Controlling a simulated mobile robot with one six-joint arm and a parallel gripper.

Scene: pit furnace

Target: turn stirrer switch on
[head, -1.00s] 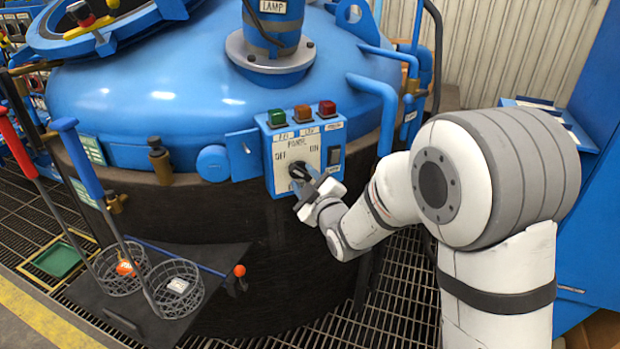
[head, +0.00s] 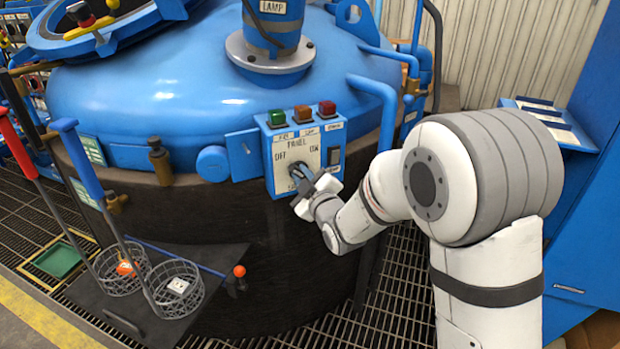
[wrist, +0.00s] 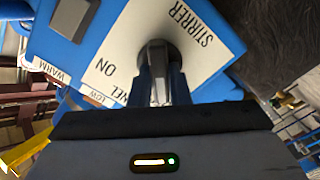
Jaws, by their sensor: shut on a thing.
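The stirrer switch is a grey knob (wrist: 157,70) on a dark round base, on the white plate (head: 288,149) of the blue control box in the head view. The plate carries OFF on the left and ON on the right. In the wrist view, the plate (wrist: 208,28) appears turned, with STIRRER and ON readable beside the knob. My gripper (wrist: 160,88) is shut on the knob, one finger on each side. In the head view my gripper (head: 303,180) covers the plate's lower part, so the knob's pointing direction is hard to tell.
Green, orange and red buttons (head: 302,115) top the box, and a dark rocker (head: 334,155) sits at its right. A blue pipe (head: 386,110) rises to the right. Two wire baskets (head: 172,300) stand on a dark shelf at lower left.

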